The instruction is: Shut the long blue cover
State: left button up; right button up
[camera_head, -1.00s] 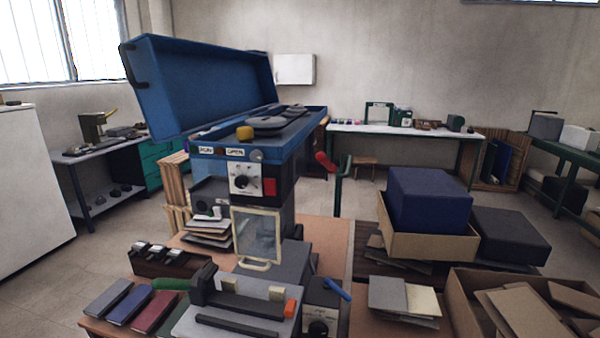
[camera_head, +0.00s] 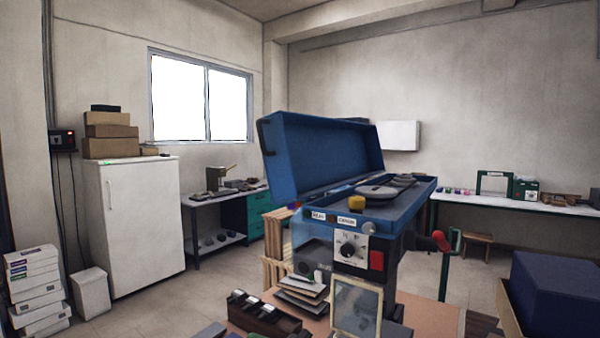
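The long blue cover (camera_head: 325,152) stands raised and tilted back on a blue machine (camera_head: 400,207) near the middle of the head view. A dark handle (camera_head: 266,137) is on the cover's left end. The machine's open top shows dark discs (camera_head: 378,191) and a yellow knob (camera_head: 356,202). Its front has a white dial panel (camera_head: 350,249) and a red switch (camera_head: 377,261). Neither of my grippers shows in the head view.
A work surface below the machine holds a framed pane (camera_head: 356,307), papers (camera_head: 303,290) and a dark rack (camera_head: 262,318). A blue box (camera_head: 560,290) stands at lower right. A white fridge (camera_head: 135,225) and stacked boxes (camera_head: 38,290) are at left.

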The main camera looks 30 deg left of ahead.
aim_at(305, 156)
jog(key=i+j, duration=0.15)
jog(key=j, duration=0.3)
jog(key=i+j, duration=0.1)
jog(key=j, duration=0.3)
jog(key=i+j, duration=0.15)
jog(key=j, duration=0.3)
jog(key=i+j+z, duration=0.1)
jog(key=j, duration=0.35)
